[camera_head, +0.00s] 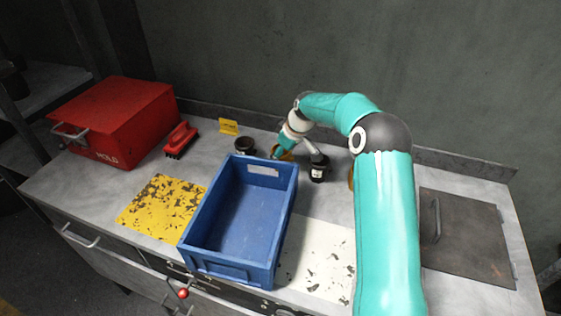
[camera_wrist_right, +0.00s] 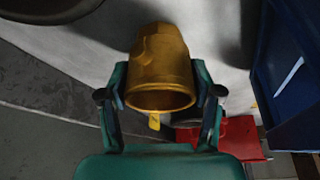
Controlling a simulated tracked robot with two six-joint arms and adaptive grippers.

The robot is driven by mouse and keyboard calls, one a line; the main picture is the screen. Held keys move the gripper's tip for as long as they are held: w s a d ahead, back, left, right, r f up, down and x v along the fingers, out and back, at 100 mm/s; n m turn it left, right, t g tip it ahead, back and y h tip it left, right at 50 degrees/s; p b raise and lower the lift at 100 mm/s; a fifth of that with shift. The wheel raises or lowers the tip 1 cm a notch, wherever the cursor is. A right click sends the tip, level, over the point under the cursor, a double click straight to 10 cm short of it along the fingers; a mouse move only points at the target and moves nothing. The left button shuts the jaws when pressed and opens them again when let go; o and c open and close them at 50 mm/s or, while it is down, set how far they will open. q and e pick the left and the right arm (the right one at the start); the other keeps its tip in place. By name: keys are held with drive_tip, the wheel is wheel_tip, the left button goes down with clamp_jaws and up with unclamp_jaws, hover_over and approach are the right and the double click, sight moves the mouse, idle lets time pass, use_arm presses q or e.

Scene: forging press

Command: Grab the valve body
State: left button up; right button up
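A brass-coloured, hollow part with faceted sides, which looks like the valve body (camera_wrist_right: 160,65), sits between the two fingers of my right gripper (camera_wrist_right: 160,90) in the wrist view. Its round open end faces the camera. The fingers lie close along both sides; I cannot tell whether they press on it. In the head view the brass part (camera_head: 284,153) shows at the back of the bench, behind the blue bin, partly hidden by my right gripper (camera_head: 281,148). My left gripper is not in view.
A blue bin (camera_head: 188,245) stands mid-bench. Black containers (camera_head: 245,146) (camera_head: 318,172) stand close to the gripper. Another brass-coloured thing (camera_head: 351,179) is mostly hidden by my arm. A red box (camera_head: 115,120), red brush (camera_head: 181,138) and yellow sign (camera_head: 229,127) are at left.

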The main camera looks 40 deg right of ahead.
drive_tip(key=c, duration=0.6)
drive_tip(key=shift+r, duration=0.1)
drive_tip(key=shift+c, duration=0.2)
